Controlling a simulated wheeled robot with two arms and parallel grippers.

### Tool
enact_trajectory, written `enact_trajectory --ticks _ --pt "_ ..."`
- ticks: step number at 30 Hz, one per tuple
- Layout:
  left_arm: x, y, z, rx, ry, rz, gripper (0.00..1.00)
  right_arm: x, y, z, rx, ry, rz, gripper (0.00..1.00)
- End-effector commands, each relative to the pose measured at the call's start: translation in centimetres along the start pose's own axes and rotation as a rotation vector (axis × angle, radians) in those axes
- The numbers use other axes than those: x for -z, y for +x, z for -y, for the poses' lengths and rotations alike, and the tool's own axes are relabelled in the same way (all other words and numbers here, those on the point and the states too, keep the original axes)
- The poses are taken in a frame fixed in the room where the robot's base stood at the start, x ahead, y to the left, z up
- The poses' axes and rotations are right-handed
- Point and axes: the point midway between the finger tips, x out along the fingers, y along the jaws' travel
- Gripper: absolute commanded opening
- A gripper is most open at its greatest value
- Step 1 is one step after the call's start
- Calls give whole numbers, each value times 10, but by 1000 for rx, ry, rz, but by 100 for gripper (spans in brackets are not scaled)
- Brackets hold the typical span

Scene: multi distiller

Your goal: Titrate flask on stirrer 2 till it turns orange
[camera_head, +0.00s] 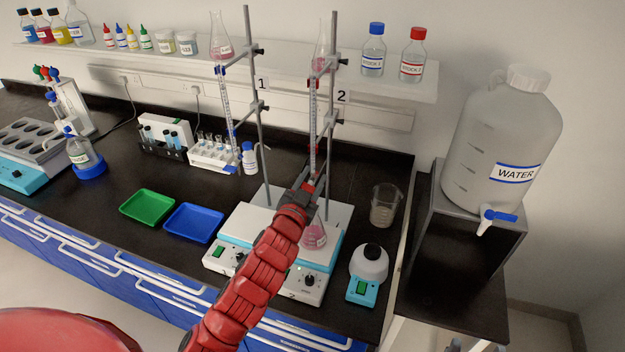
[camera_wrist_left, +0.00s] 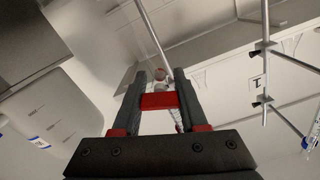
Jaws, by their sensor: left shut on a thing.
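Stirrer 2 (camera_head: 310,283) is the right one of two white hot-plate stirrers. A conical flask with pink liquid (camera_head: 314,236) stands on it, partly hidden by my left arm. Burette 2 (camera_head: 313,130) is clamped upright on the stand marked 2 above the flask, with pink liquid in the funnel-like top. My left gripper (camera_head: 308,187) is at the burette's lower end, shut on its valve, which the fingers mostly hide. In the left wrist view the gripper fingers (camera_wrist_left: 159,85) point up along the burette. My right gripper is not in view.
Burette 1 (camera_head: 226,100) and its stand are close on the left. A glass beaker (camera_head: 385,206) and a small white-topped device (camera_head: 369,264) stand to the right of stirrer 2. Green (camera_head: 148,206) and blue (camera_head: 193,223) trays lie left. A large water jug (camera_head: 501,140) stands far right.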

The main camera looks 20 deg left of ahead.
Motion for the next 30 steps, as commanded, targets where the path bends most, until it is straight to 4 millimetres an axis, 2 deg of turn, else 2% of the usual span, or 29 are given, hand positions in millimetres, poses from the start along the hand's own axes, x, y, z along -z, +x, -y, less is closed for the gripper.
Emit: enact_trajectory --ticks 7,16,24,30 --pt "0 0 -2 -1 259 -1 0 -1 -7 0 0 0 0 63" --pt "0 0 -1 0 294 0 0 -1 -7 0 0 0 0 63" --pt "0 0 -2 0 566 -3 0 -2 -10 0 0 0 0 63" --pt "2 0 -1 2 583 -5 0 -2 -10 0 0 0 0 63"
